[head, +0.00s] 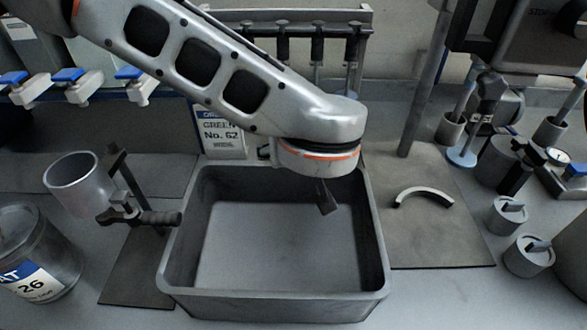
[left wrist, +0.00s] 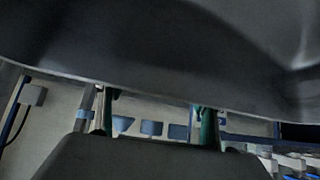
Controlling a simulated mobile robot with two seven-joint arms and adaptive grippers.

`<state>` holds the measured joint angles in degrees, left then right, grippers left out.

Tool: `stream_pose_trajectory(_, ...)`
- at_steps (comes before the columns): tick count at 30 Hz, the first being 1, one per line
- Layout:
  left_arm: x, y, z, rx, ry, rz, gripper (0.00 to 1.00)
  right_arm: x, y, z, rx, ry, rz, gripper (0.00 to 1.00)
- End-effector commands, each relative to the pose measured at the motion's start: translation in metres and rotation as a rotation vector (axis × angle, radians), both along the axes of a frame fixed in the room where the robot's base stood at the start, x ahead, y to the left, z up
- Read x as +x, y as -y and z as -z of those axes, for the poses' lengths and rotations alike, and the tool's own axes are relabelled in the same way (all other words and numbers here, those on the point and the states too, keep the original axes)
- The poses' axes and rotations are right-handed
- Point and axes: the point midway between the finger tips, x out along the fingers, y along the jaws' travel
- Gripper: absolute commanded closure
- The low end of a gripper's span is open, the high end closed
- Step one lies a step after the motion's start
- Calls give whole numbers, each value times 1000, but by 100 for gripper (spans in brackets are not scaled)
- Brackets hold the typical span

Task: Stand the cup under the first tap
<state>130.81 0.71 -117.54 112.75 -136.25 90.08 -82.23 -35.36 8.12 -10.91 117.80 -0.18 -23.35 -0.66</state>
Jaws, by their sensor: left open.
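The grey metal cup (head: 78,185) is at the left in the head view, its open mouth visible. Its lower right side is close to a dark clamp-like tool (head: 128,205); I cannot tell whether they touch. Several taps with blue handles (head: 75,83) stand in a row at the upper left, above and behind the cup. My left gripper (head: 327,198) hangs over the grey bin, well to the right of the cup; the wrist partly hides it. In the left wrist view its two fingers (left wrist: 157,120) stand apart with nothing seen between them. My right gripper is not in view.
The grey bin (head: 376,270) fills the middle front. A jar labelled 26 (head: 38,285) stands at the front left. A curved grey piece (head: 425,193) lies on a dark mat (head: 440,235) at the right, with small canisters (head: 527,256) beyond. A No. 62 sign (head: 220,130) stands behind the bin.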

Motion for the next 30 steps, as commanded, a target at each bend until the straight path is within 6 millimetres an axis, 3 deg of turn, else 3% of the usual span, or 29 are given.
stream_pose_trajectory(5, 19, -3, 21, 1, -5, -1, 34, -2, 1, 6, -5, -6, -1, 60)
stream_pose_trajectory(13, 23, -4, 21, 1, 0, -1, 34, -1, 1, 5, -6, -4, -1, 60)
stream_pose_trajectory(17, 22, -4, 21, 1, 0, -1, 68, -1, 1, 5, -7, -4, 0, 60)
stream_pose_trajectory(18, 22, -4, 22, 1, 0, -1, 71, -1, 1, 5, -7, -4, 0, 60)
stream_pose_trajectory(30, 22, -4, 17, 1, 0, -1, 74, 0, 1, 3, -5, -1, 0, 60)
